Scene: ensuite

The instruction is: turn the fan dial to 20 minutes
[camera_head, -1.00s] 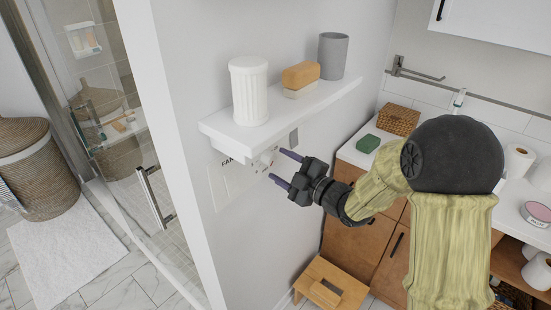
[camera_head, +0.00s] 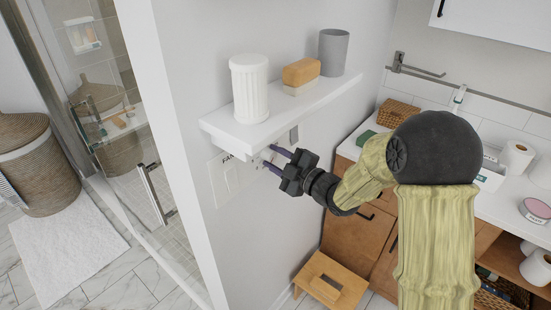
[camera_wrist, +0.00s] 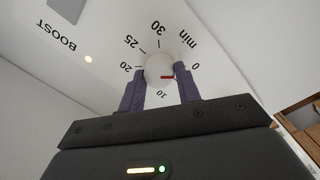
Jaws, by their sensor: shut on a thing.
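The fan dial (camera_wrist: 158,64) is a round white knob on a white wall panel, in the middle of the wrist view. Printed around it are 0, 10, 20, 25, 30 and "min". In the head view my gripper (camera_head: 269,157) reaches the wall panel (camera_head: 226,181) under the shelf. The fingers mostly hide the dial there.
A white shelf (camera_head: 290,112) juts out just above my gripper. It carries a white ribbed jar (camera_head: 249,90), stacked soap blocks (camera_head: 300,77) and a grey cup (camera_head: 333,52). A small lit light (camera_wrist: 88,59) shows by "BOOST". A wooden stool (camera_head: 328,283) stands below.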

